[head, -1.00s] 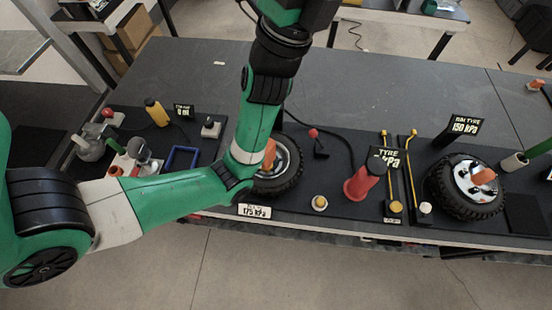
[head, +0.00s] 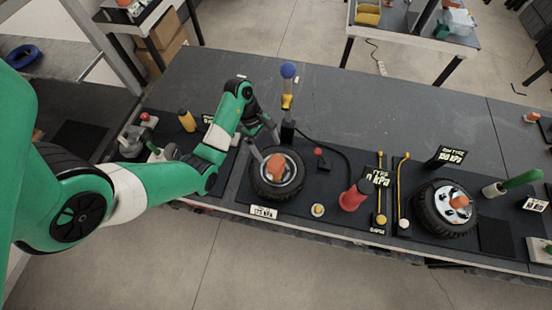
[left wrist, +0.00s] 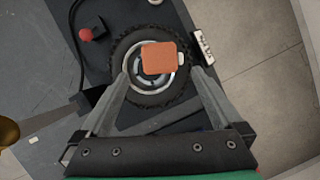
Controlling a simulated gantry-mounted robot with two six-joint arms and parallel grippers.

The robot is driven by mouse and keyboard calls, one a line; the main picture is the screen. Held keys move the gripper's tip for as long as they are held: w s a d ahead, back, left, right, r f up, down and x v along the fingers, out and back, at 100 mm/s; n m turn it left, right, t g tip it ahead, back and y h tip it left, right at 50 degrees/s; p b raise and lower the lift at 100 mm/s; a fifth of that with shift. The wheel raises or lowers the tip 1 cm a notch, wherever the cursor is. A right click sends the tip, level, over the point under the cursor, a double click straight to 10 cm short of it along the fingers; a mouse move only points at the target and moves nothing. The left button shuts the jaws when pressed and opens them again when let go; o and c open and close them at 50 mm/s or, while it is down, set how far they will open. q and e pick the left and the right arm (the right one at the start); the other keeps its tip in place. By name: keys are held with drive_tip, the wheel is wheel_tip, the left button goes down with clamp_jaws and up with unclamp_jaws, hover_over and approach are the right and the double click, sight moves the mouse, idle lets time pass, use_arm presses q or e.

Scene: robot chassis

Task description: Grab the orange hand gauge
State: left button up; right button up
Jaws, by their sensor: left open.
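An orange piece, likely the hand gauge (head: 275,167), sits on the hub of the left wheel (head: 258,188). In the left wrist view the orange piece (left wrist: 160,58) looks like a rounded block over the hub of the wheel (left wrist: 122,50). My left gripper (head: 266,148) is open just behind and above the wheel. In the left wrist view its fingers (left wrist: 159,72) point at the wheel, with the orange piece between and just beyond the tips. Nothing is between the fingers. My right gripper is not in view.
A second wheel (head: 430,218) on the right also carries an orange piece (head: 460,201). A blue-topped yellow tool (head: 287,85) stands close behind my left gripper. The table's back middle is clear.

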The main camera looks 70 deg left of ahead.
use_arm(q)
drive_tip(key=b, duration=0.2)
approach(281, 172)
drive_tip(key=shift+a+f, duration=0.1)
drive_tip(key=shift+f, duration=0.55)
drive_tip(key=shift+w+f, duration=0.15)
drive_tip(key=shift+f, duration=0.2)
drive_tip(key=x, duration=0.2)
drive_tip(key=b+x, duration=0.1)
drive_tip(key=x, duration=0.2)
drive_tip(key=shift+w+d, duration=0.1)
drive_tip(key=shift+d, duration=0.15)
clamp_jaws()
